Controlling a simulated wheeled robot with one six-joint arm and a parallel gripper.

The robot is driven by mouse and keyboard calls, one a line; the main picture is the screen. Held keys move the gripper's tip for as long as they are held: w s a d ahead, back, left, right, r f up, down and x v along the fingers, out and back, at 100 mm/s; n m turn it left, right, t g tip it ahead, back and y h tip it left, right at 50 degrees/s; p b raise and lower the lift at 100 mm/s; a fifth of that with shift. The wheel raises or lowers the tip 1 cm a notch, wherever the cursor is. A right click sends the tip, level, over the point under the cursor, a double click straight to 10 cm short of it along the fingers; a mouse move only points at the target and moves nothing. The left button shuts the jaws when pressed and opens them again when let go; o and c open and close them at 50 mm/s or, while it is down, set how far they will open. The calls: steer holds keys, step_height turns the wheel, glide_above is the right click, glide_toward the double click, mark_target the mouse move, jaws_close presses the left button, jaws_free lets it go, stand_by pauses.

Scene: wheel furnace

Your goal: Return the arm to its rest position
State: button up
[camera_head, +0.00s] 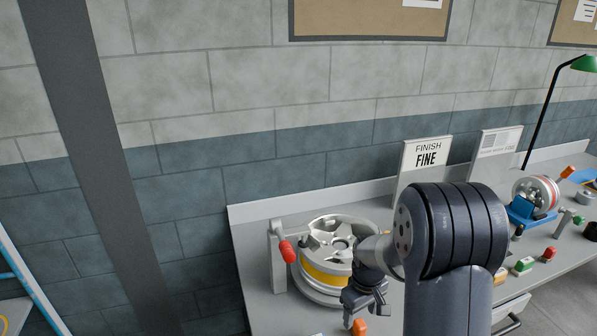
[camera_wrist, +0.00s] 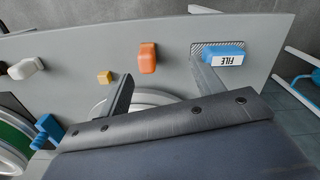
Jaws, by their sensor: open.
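My arm reaches forward over the grey workbench (camera_head: 262,285) in the head view. My gripper (camera_head: 366,308) hangs at its end, low in front of a silver wheel with a yellow band (camera_head: 322,275). In the wrist view the two fingers of my gripper (camera_wrist: 161,70) are spread wide, with nothing held between them. Part of a pale round rim (camera_wrist: 150,98) shows behind the fingers. My arm hides the middle of the bench in the head view.
A red-handled post (camera_head: 287,250) stands left of the wheel. The wrist view shows a blue block marked FILE (camera_wrist: 222,57), an orange block (camera_wrist: 148,57) and a small yellow block (camera_wrist: 104,77) on the bench. A FINISH FINE sign (camera_head: 427,157) and a green lamp (camera_head: 584,64) stand behind.

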steer(key=shift+w+a+r+n+p, duration=0.1)
steer(key=shift+w+r+n+p, duration=0.3)
steer(key=shift+w+r+n, duration=1)
steer(key=shift+f, duration=0.15)
steer(key=shift+s, duration=0.15)
